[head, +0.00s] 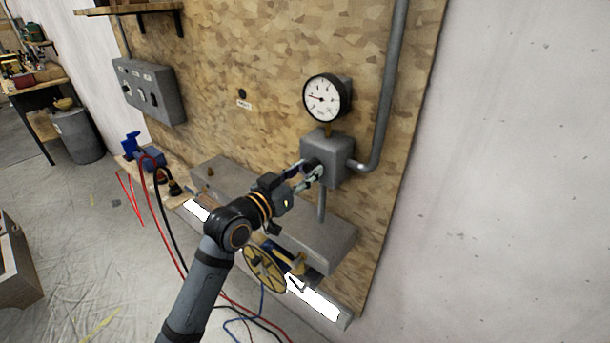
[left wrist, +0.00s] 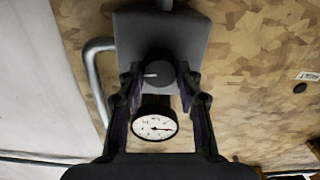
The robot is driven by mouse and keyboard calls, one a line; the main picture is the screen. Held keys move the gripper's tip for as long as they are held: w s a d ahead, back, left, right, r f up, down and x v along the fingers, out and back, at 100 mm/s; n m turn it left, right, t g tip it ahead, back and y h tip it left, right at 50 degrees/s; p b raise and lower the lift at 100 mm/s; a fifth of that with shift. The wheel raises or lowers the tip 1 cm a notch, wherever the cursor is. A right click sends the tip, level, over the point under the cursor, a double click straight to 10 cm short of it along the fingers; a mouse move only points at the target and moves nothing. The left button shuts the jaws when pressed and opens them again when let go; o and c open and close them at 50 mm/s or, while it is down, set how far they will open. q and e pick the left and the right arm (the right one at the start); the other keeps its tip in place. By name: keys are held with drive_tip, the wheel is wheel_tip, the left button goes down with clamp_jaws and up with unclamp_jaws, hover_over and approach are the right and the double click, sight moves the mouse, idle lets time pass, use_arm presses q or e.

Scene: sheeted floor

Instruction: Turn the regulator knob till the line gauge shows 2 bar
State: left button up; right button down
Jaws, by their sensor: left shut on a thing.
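The regulator is a grey box (head: 327,157) on the wooden panel, with a round dark knob (left wrist: 158,74) on its front. A pale pointer line on the knob shows in the left wrist view, pointing left there. My left gripper (head: 314,173) is shut on the knob, one finger on each side; its fingers mostly hide the knob in the head view. The round white line gauge (head: 322,98) sits above the box. Its needle points left and slightly up in the head view; the scale numbers are too small to read. The gauge also shows in the left wrist view (left wrist: 155,124). My right gripper is out of view.
A grey pipe (head: 387,90) runs from the box up the panel's right side. A grey ledge (head: 330,240) lies below the box. A switch box (head: 150,91) hangs at left. Cables and a yellow wheel (head: 264,269) lie low near my arm.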

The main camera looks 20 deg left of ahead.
use_arm(q)
drive_tip(key=o, duration=1.2)
drive_tip(key=shift+c, duration=0.2)
drive_tip(key=shift+r, duration=0.2)
wheel_tip(320, 180, up, 10)
drive_tip(key=shift+f, duration=0.2)
